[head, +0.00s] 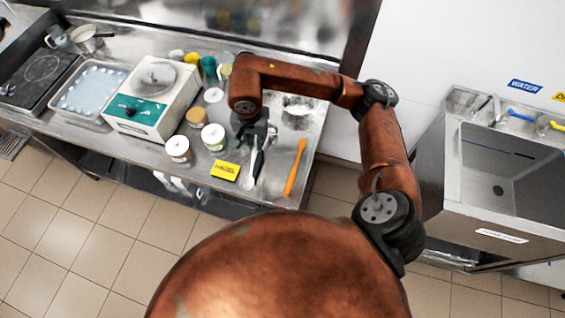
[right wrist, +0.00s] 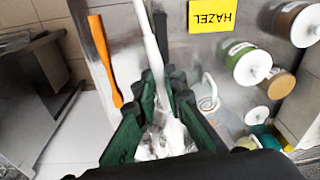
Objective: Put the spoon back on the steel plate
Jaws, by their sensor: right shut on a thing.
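My right gripper (head: 258,140) is over the right part of the steel counter, and its green fingers (right wrist: 155,95) show in the right wrist view. It is shut on a pale, slim handle (right wrist: 148,40), which looks like the spoon. The handle runs between the fingers and away toward the counter's front edge. A crumpled-looking shiny patch (right wrist: 166,138) shows between the finger bases; I cannot tell whether it is part of the spoon. A shiny steel piece (head: 297,106), apparently the steel plate, lies right of the gripper, partly hidden by my arm. My left gripper is not in view.
An orange spatula (head: 295,167) lies right of the gripper. A yellow HAZEL card (head: 225,171) and lidded tubs (head: 178,148) stand to the left. A white machine (head: 151,97) and a tray (head: 90,92) are farther left. A sink (head: 510,165) is across a gap.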

